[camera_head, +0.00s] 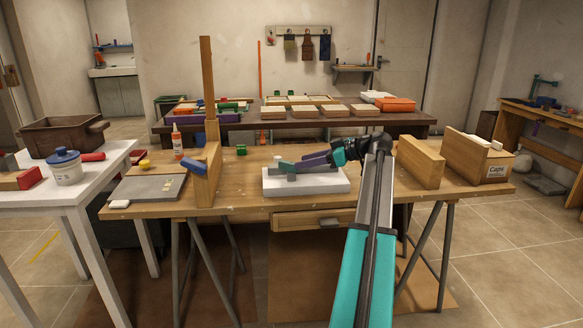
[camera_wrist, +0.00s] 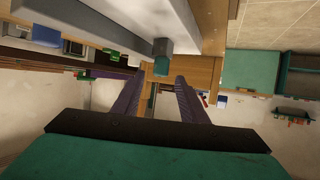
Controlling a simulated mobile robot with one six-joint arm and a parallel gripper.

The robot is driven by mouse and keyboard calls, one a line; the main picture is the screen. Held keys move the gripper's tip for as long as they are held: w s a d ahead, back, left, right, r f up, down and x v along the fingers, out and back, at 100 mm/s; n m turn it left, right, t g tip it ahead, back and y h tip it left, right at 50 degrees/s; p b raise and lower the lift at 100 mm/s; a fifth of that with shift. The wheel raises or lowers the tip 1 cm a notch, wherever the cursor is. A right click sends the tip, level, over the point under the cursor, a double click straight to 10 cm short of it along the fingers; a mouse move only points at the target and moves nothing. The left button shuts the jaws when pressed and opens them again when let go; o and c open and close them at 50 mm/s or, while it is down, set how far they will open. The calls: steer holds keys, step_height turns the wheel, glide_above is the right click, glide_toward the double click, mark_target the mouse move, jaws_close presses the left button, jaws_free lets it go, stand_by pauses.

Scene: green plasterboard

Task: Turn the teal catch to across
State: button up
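A white block (camera_head: 325,183) lies on the wooden bench, with a grey fixture (camera_head: 302,170) on top. A small teal piece, probably the catch (camera_wrist: 161,65), shows in the wrist view near the end of a grey bar (camera_wrist: 158,20), just beyond the gap between my fingertips. Whether it lies across or along is unclear. My gripper (camera_head: 295,164) has purple fingers and reaches leftward over the white block, close to the fixture. In the wrist view the fingers (camera_wrist: 157,78) stand well apart with nothing clamped between them. In the head view the fingers partly hide the fixture.
A wooden block (camera_head: 420,163) and a box marked Caps (camera_head: 480,158) stand at the bench's right. At its left are an upright wooden post (camera_head: 208,90), a grey board (camera_head: 148,188) and an orange bottle (camera_head: 177,142). The bench front is mostly clear.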

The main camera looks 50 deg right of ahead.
mark_target(291, 162)
steer(key=x, duration=0.6)
steer(key=shift+w+a+f+b, duration=0.15)
steer(key=shift+w+b, duration=0.1)
steer(key=shift+b, duration=0.15)
steer(key=shift+c, duration=0.4)
jaws_close()
